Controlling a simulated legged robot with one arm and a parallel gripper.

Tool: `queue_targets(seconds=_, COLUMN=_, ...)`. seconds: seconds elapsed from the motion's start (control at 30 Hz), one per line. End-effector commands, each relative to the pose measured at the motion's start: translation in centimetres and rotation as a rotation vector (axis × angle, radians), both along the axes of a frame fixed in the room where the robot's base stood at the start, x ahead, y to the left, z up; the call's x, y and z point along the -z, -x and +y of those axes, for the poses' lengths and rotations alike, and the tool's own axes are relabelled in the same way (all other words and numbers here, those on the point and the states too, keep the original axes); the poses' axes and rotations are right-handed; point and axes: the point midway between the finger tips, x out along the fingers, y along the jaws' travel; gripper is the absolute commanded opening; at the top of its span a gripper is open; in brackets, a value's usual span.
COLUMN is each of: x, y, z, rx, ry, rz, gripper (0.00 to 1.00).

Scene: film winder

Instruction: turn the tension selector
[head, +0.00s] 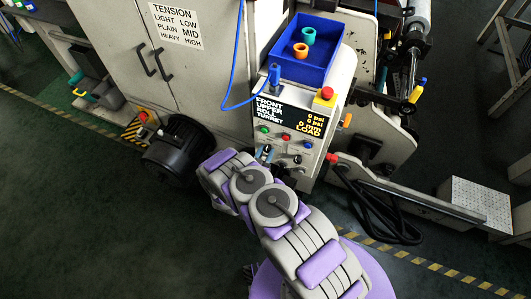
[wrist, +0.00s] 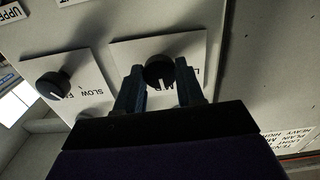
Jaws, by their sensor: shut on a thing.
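The tension selector is a round black knob (wrist: 158,70) with a white pointer line, on a white plate lettered partly with "L" and "M" in the wrist view. The plate's other lettering is covered by my fingers. My gripper (wrist: 160,90) has one dark finger on each side of the knob and is shut on it. In the head view my arm reaches to the lower part of the control panel (head: 262,133), and the knob cannot be made out clearly there. A sign (head: 176,25) on the cabinet reads "TENSION", with LIGHT LOW, PLAIN MID, HEAVY HIGH.
A second black knob (wrist: 52,84) on a "SLOW" plate sits left of the selector. Push buttons and a red stop button (head: 325,95) are on the panel. A blue bin (head: 285,72) stands above it. A black motor (head: 180,155) is to the left of my arm.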

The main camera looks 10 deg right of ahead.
Motion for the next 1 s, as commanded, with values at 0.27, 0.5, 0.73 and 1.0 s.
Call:
queue_targets(seconds=0.27, x=0.10, y=-0.10, z=0.29, rx=-0.004, ry=0.180, rz=0.130, gripper=0.07)
queue_targets(seconds=0.5, x=0.21, y=-0.15, z=0.36, rx=-0.006, ry=0.366, rz=0.265, gripper=0.07)
queue_targets(seconds=0.73, x=0.20, y=-0.21, z=0.43, rx=-0.006, ry=0.531, rz=0.386, gripper=0.07)
queue_targets(seconds=1.0, x=0.21, y=-0.28, z=0.53, rx=-0.008, ry=0.678, rz=0.491, gripper=0.07)
